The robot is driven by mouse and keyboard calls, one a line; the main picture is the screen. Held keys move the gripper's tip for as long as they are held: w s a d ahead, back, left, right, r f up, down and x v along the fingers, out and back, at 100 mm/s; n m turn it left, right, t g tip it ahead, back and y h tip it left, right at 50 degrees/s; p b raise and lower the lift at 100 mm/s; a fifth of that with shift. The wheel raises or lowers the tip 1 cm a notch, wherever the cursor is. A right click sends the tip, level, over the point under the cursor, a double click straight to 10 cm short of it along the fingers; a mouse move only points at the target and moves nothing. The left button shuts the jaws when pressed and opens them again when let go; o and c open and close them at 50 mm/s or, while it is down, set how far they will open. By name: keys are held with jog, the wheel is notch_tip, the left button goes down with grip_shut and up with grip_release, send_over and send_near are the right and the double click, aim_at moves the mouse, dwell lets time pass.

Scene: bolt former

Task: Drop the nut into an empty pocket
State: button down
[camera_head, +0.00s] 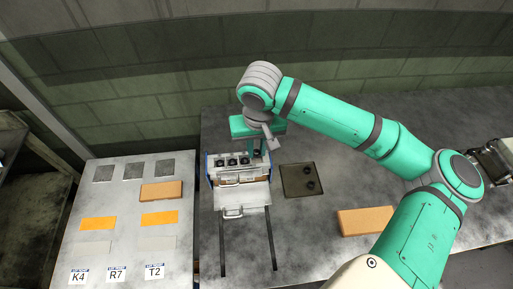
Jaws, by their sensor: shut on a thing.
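My gripper (258,147) points down over the right end of a small machine (240,190) with a row of pockets along its top. It is shut on a small dark nut (257,154), which is partly hidden and close to the top of the row. Several dark round shapes sit in the pocket row (232,160) to the left of the gripper; I cannot tell which are nuts and which are empty pockets. A dark square tray (290,187) to the right of the machine holds two dark nuts (311,186).
Two dark rails run from the machine to the front. An orange-brown block (365,221) lies at the right. A grey panel (120,255) on the left bears labels K4, R7 and T2, orange plates (98,224) and another brown block (161,192). My arm covers the right side.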

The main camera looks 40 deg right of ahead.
jog(key=shift+f, duration=0.85)
dwell(0.7)
jog(key=c, duration=1.5)
grip_release()
jog(key=shift+d, duration=0.1)
jog(key=shift+c, duration=0.2)
jog(key=shift+r, duration=0.1)
notch_tip(320, 180, up, 11)
jog(key=s, duration=0.1)
jog(key=shift+s+a+f, duration=0.2)
jog(key=shift+a, duration=0.1)
jog(key=shift+w, duration=0.1)
